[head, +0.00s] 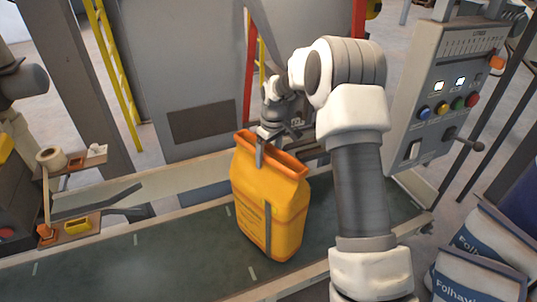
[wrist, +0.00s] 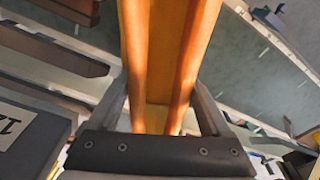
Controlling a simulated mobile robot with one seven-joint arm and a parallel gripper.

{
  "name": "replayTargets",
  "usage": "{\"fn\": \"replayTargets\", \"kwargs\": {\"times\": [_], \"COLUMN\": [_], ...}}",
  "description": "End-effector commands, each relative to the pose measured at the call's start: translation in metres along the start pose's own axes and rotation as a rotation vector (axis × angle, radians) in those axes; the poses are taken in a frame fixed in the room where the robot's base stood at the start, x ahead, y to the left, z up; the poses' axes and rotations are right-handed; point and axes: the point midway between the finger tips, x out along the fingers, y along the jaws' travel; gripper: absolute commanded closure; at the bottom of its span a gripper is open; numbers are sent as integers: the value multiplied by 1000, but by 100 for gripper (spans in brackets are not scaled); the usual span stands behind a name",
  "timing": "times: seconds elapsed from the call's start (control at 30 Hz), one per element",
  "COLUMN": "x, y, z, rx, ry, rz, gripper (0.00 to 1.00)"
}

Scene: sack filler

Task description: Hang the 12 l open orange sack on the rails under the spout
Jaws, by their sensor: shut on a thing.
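The orange sack (head: 268,205) is upright over the dark green belt, its open mouth facing up. I cannot tell whether its base touches the belt. My gripper (head: 261,150) is shut on the sack's top rim, with one finger showing against the near side of the mouth. In the wrist view the sack's open mouth (wrist: 163,50) runs up the middle between the fingers, and my gripper (wrist: 165,115) shows at its near end. The spout and rails cannot be made out clearly in the head view; my arm covers part of that area.
The belt (head: 130,262) has free room to the left of the sack. A control panel (head: 440,95) with coloured buttons stands at the right. Filled white and blue sacks (head: 475,270) lie at the lower right. A tape roll (head: 50,157) sits on a bracket at the left.

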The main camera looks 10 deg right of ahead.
Motion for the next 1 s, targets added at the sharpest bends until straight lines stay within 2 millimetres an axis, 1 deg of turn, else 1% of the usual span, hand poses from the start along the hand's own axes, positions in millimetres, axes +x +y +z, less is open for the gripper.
{"fn": "replayTargets", "kwargs": {"times": [0.27,0.67,0.77,0.8,0.87,0.9,1.0], "x": [2,14,14,14,14,14,14], "y": [1,0,1,0,0,0,0], "z": [0,2,2,2,2,2,2], "rx": [0,-1,-1,-1,-1,-1,-1], "ry": [2,2,3,2,2,2,2], "rz": [2,2,2,2,2,2,2], "gripper": [95,95,95,15,4,0,0]}}
